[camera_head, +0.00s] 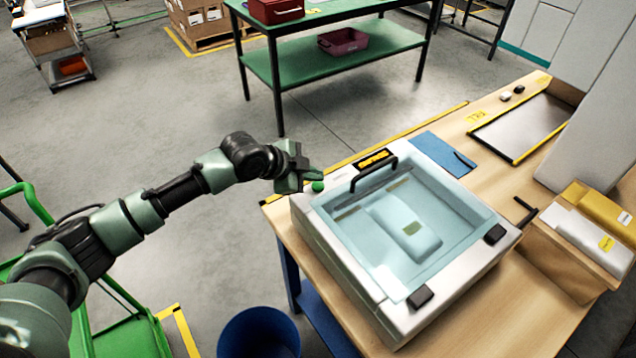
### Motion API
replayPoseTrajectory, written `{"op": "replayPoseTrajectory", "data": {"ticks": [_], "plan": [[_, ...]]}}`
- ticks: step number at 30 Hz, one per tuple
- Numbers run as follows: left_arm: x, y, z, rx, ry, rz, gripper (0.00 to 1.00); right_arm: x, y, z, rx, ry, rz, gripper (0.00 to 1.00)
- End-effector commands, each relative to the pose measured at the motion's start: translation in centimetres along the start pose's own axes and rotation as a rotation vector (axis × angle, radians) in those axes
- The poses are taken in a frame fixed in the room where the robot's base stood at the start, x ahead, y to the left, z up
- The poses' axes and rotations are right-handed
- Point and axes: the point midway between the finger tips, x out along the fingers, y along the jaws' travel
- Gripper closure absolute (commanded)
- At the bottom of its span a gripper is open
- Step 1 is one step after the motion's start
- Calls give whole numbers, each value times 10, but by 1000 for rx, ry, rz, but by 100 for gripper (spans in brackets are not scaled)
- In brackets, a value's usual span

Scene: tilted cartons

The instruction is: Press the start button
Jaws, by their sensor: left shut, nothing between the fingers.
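The machine (335,285) is a pale box with a clear lid and a black handle, standing on a wooden table. A small green button (318,186) sits at its back left corner. A dark display with yellow characters (374,158) is beside the handle. My left gripper (310,175) is shut and empty, with its fingertips just above or at the green button. I cannot tell if they touch it. A pale package with a green label (411,228) shows through the lid. My right gripper is not in view.
A blue mat with a dark pen (440,150) and a grey panel with a yellow edge (525,125) lie on the table behind. A carton holding packets (565,255) stands at right. A blue bin (258,335) is on the floor in front.

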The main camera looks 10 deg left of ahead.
Motion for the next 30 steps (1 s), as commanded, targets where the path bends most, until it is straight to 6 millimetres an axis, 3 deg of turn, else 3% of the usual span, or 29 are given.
{"op": "replayPoseTrajectory", "data": {"ticks": [5, 19, 30], "plan": [[-3, -2, -2, 0, 1, -1, 100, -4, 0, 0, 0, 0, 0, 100], [-35, -25, -26, 0, 1, 0, 100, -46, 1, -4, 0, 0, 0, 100], [-35, -25, -26, 0, 1, 0, 100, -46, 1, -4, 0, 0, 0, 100]]}}
